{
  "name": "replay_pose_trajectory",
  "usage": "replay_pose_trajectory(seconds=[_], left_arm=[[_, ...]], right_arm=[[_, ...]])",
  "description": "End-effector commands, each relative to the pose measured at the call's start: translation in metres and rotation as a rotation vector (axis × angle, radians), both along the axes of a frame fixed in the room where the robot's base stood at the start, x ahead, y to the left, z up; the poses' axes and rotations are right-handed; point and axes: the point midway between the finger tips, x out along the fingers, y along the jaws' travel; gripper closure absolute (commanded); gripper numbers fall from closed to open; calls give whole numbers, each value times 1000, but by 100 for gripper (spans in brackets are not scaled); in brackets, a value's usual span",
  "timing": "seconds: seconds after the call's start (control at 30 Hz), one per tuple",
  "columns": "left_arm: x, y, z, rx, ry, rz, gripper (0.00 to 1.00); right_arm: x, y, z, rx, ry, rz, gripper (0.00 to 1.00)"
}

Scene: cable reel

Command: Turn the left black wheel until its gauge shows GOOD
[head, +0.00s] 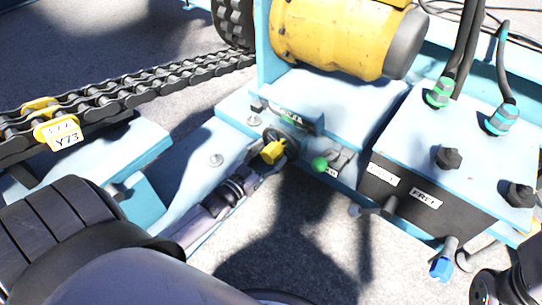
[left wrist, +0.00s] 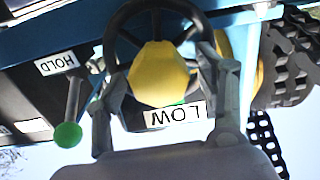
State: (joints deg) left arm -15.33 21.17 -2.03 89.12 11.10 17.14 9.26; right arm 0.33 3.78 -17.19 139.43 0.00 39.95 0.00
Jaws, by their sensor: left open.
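The left black wheel (head: 294,141) has a faceted yellow hub (head: 273,152) and sits in front of a dark gauge box (head: 300,118). In the left wrist view the wheel's rim (left wrist: 113,32) and yellow hub (left wrist: 160,75) fill the middle. The gauge label reads LOW (left wrist: 175,115), upside down, with a bit of green beside it. My left gripper (head: 262,162) is at the wheel, open. In the left wrist view its fingers (left wrist: 165,80) stand on either side of the hub with gaps. I cannot tell whether they touch the rim or spokes.
Close beside the wheel is a green-knobbed lever (head: 319,164), labelled HOLD (left wrist: 57,63). A yellow drum (head: 330,40) stands behind. A blue-topped box (head: 470,135) with cable plugs and a FREE label (head: 425,198) is at right. A heavy chain (head: 150,85) runs at left.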

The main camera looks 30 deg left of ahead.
Motion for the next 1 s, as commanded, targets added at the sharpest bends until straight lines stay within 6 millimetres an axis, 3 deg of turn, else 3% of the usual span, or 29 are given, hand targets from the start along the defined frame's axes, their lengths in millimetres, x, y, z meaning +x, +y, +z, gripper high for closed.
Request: replay_pose_trajectory(seconds=[0.13, 0.43, 1.0], left_arm=[[10, -1, -1, 0, 1, 0, 35], [11, -1, 0, 0, 1, 0, 36], [11, -1, 0, 0, 1, 0, 74]], right_arm=[[-1, 0, 1, -1, -13, -1, 100], [-1, 0, 3, -2, -15, -1, 100], [-1, 1, 3, -1, -16, 0, 100]])
